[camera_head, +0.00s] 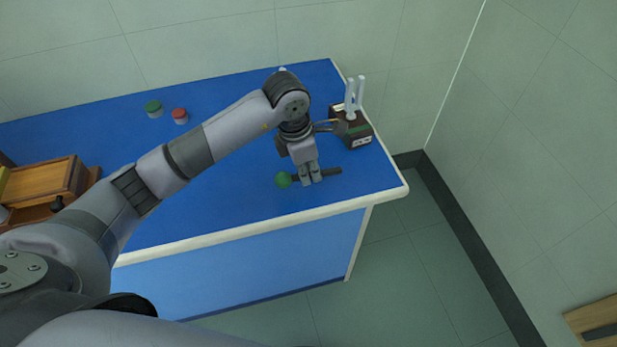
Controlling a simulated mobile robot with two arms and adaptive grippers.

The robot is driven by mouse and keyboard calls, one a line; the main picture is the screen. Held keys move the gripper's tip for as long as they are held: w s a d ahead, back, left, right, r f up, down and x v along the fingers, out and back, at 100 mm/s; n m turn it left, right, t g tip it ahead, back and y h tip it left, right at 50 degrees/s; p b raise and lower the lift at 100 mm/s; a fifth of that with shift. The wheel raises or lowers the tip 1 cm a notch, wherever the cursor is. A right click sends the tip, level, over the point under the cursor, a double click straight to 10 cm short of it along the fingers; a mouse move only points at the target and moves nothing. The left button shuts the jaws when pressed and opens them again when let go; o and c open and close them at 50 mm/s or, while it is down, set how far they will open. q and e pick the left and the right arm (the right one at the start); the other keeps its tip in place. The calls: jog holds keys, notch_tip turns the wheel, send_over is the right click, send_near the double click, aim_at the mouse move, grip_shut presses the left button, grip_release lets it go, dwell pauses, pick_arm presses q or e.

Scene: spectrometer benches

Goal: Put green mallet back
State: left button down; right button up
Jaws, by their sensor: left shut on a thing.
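The green mallet has a round green head (283,179) and a dark handle (330,172). It is near the right end of the blue bench (230,205), with the head to the left and the handle pointing right. My left gripper (311,179) points down over the mallet and is shut on its handle close to the head. I cannot tell whether the mallet touches the bench top. My right gripper is not in view.
A dark device (352,131) with two upright pale tubes (355,95) stands close behind the gripper. A green-lidded jar (153,109) and a red-lidded jar (180,116) stand at the back. A wooden box (45,182) is at left. The bench's right edge is near.

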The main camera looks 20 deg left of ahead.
aim_at(308, 189)
pick_arm(q)
notch_tip(308, 189, down, 4)
jog(key=shift+r, duration=0.2)
jog(key=shift+f, duration=0.2)
jog(key=c, duration=1.6)
grip_release()
jog(key=shift+c, duration=0.2)
jog(key=shift+r, duration=0.15)
jog(key=shift+r, duration=0.2)
jog(key=r, duration=0.3)
jog(key=s+a+r+b, duration=0.1)
jog(key=r, duration=0.3)
jog(key=r+b, duration=0.1)
jog(key=r, duration=0.3)
jog(key=shift+s+a+r, duration=0.15)
jog(key=shift+a+r, duration=0.1)
jog(key=shift+a, duration=0.1)
